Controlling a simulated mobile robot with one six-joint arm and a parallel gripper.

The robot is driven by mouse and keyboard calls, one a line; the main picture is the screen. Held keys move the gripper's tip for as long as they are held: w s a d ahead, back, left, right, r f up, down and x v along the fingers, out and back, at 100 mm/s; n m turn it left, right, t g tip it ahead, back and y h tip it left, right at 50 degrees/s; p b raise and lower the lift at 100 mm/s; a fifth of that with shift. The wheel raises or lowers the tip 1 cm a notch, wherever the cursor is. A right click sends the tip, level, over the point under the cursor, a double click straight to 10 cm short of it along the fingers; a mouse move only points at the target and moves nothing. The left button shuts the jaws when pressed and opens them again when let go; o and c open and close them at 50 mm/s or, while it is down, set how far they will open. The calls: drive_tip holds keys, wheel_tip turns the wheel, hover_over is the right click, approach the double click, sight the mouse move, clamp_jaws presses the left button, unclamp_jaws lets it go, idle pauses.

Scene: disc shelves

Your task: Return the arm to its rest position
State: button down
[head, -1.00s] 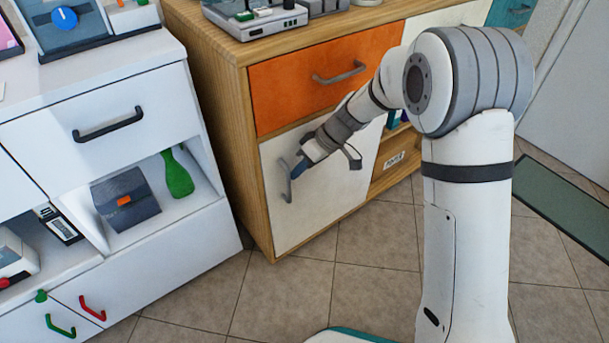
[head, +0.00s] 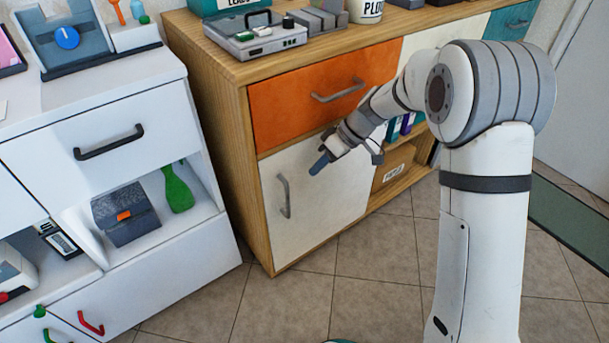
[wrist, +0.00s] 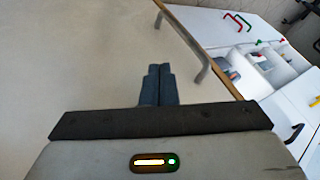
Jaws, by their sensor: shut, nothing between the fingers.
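My gripper (head: 321,163) is in front of the white door (head: 335,205) of the wooden cabinet, to the right of that door's grey handle (head: 284,196) and apart from it. The two dark fingers (wrist: 157,85) are together in the wrist view, with nothing between them. The same handle shows to the right of the fingers in the wrist view (wrist: 192,45). My arm is bent, reaching from the right of the head view toward the cabinet.
An orange drawer (head: 320,95) with a grey handle is above the door. A white cabinet (head: 150,95) with open shelves stands at the left, holding a green bottle (head: 177,188) and a dark blue box (head: 126,214). Tiled floor (head: 370,280) in front is clear.

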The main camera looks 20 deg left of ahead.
drive_tip(key=p+v, duration=0.1)
drive_tip(key=v, duration=0.4)
drive_tip(key=shift+w+d+r, duration=0.15)
drive_tip(key=shift+d, duration=0.05)
